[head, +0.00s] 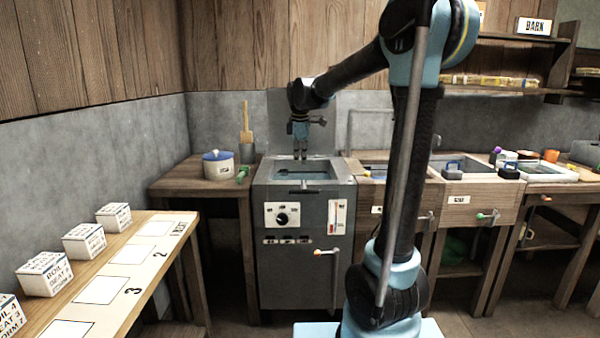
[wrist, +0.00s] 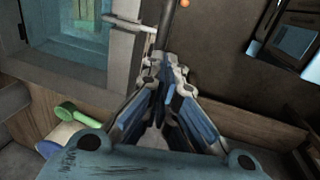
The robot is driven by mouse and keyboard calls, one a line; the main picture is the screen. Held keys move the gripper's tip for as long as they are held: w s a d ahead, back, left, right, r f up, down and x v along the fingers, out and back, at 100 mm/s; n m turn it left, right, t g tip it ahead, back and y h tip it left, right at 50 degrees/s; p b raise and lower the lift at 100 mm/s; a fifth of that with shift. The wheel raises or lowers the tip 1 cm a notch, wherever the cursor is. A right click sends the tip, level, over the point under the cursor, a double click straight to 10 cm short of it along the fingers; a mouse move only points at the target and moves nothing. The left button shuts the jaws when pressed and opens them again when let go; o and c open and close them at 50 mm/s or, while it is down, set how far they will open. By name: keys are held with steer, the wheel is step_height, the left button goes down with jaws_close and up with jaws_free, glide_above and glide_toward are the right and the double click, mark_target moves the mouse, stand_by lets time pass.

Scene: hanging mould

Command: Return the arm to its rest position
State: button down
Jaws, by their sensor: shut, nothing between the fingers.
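My gripper (head: 300,155) hangs pointing down above the open top of the grey vat cabinet (head: 270,230) in the head view. Its fingers are together and empty. In the wrist view my gripper (wrist: 168,75) also shows with its blue-grey fingers closed against each other. My arm reaches from the column at right of centre, across and down to the vat.
A white pot with a blue lid (head: 217,165) and a green-handled tool (head: 242,174) stand left of the vat. White labelled boxes (head: 84,241) line the left bench. Wooden stations (head: 472,198) stand to the right. A shelf (head: 500,90) hangs at upper right.

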steer(key=s+d+f+m, duration=0.3)
steer(key=s+d+m, duration=0.25)
steer(key=s, duration=0.45)
steer(key=s+d+f+m, duration=0.2)
steer(key=s+d+m, duration=0.2)
steer(key=s+d, duration=0.45)
steer(key=s+d+f+m, duration=0.1)
steer(key=s+f+m, duration=0.3)
steer(key=s+f, duration=0.3)
steer(key=s+d+f+m, duration=0.2)
steer(key=s+f+m, duration=0.2)
steer(key=s+f, duration=0.3)
steer(key=shift+s+d, duration=0.25)
steer(key=shift+s, duration=0.85)
steer(key=shift+f, duration=0.1)
steer(key=shift+w+f, duration=0.2)
steer(key=shift+w, duration=0.2)
